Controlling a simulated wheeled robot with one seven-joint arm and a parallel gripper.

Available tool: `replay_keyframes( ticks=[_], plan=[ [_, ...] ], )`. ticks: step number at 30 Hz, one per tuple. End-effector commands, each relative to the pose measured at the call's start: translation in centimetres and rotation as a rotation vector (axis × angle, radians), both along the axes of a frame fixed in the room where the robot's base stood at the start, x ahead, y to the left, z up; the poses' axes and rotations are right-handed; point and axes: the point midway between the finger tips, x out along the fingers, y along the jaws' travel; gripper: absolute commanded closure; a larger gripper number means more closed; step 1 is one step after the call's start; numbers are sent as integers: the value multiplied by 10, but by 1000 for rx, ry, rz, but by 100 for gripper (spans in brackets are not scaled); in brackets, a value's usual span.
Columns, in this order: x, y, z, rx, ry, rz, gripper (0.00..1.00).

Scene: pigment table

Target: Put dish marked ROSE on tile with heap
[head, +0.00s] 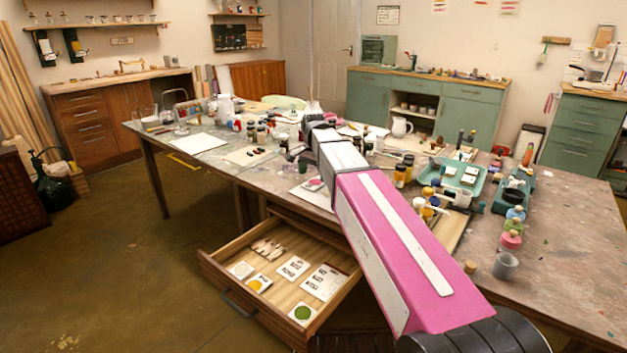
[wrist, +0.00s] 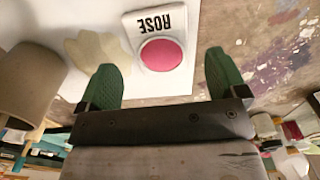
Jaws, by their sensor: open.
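The dish marked ROSE (wrist: 160,52) is a small white square with a round pink well. In the wrist view it lies on a white sheet or tile (wrist: 60,18), at its edge, label upside down. A pale cream patch (wrist: 98,40) lies beside it on the same white surface; I cannot tell whether it is a heap. The dish also shows in the head view (head: 314,184), left of my arm. My gripper (wrist: 160,62) is open, its green fingers either side of the dish's near part in the picture; contact is not clear. In the head view my arm hides the gripper.
An open drawer (head: 330,250) below the table holds white squares with yellow (head: 258,283) and green (head: 302,314) rounds, and cards. A beige cylinder (wrist: 30,85) stands left of the gripper. Jars, brushes and a teal tray (head: 480,182) crowd the table.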

Motion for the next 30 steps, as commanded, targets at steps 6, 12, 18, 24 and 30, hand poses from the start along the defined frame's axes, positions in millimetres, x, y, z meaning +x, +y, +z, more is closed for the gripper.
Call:
replay_keyframes(
  ticks=[6,12,18,24,30],
  plan=[
    [1,0,41,0,-3,0,9],
    [1,0,71,0,-1,0,9],
    [0,0,88,0,-1,0,9],
    [0,0,91,0,0,0,9],
    [0,0,91,0,0,0,9]
  ],
)
